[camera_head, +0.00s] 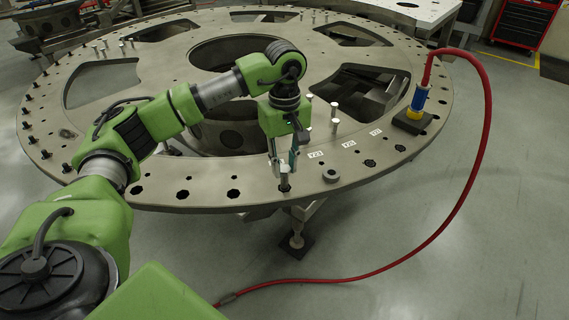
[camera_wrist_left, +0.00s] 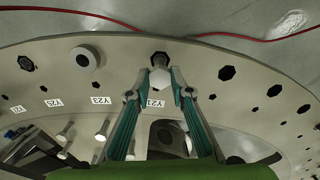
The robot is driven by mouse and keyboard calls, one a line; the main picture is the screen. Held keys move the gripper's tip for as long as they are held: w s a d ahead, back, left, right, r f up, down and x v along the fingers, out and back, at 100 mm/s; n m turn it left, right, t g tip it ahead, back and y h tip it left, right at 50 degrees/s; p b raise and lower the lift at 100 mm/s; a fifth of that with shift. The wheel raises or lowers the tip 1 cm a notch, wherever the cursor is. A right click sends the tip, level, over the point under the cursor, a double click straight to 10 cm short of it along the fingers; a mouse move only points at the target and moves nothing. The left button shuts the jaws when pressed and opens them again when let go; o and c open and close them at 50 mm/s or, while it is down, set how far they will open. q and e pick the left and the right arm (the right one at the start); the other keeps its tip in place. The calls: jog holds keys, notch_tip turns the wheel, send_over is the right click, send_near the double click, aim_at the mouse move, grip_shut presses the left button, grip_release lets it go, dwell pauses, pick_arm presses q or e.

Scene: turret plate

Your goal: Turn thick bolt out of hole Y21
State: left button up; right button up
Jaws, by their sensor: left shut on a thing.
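The large grey turret plate (camera_head: 240,195) fills the middle of the head view. My left gripper (camera_head: 284,174) points down at its near rim. In the left wrist view its fingertips (camera_wrist_left: 160,88) are shut on the thick bolt, whose pale hexagonal head (camera_wrist_left: 160,78) shows between them. The Y21 label (camera_wrist_left: 157,104) lies just below the head in that view. A dark hole (camera_wrist_left: 158,57) shows right behind the head; the shank is mostly hidden, so I cannot tell how deep it sits. My right gripper is not in view.
A round grey washer-like ring (camera_head: 314,212) sits on the rim, right of my gripper. Several pale bolts (camera_head: 334,112) stand upright farther in. A blue and yellow tool (camera_head: 418,102) with a red hose (camera_head: 484,135) stands on the right rim. Large cutouts open the plate.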

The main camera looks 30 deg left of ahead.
pick_arm(q)
jog(key=shift+r+p, duration=2.1)
jog(key=shift+r, duration=1.2)
